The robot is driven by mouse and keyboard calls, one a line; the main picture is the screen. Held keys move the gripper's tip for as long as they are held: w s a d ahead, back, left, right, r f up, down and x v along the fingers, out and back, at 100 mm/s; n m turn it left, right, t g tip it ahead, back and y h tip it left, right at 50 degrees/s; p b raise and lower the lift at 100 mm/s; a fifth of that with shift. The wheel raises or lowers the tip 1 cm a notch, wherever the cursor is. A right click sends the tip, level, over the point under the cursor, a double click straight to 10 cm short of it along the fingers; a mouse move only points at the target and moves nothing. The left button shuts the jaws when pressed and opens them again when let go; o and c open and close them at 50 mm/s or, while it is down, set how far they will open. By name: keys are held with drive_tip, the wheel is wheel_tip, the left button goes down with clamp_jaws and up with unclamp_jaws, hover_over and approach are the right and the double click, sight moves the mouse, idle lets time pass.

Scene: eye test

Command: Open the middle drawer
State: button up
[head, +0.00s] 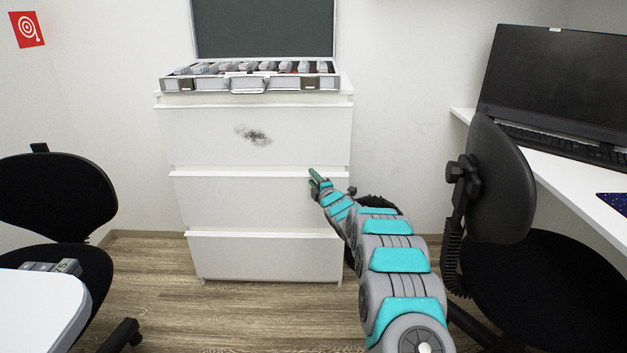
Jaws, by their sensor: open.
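A white dresser (258,210) with three drawers stands against the back wall. Its middle drawer (240,201) looks shut, with a pale lip along its top edge. The top drawer (205,136) has a dark smudge on its front, and the bottom drawer (262,260) looks shut too. My gripper (315,176) is open at the right part of the middle drawer, near its top edge. I cannot tell whether it touches the drawer.
An open case (250,84) with bundles in it lies on the dresser. Another black chair (55,200) and a white table corner (40,308) are at left. Wood floor (220,310) is clear in front.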

clamp_jaws()
drive_tip(key=shift+f, duration=0.1)
idle(1.2)
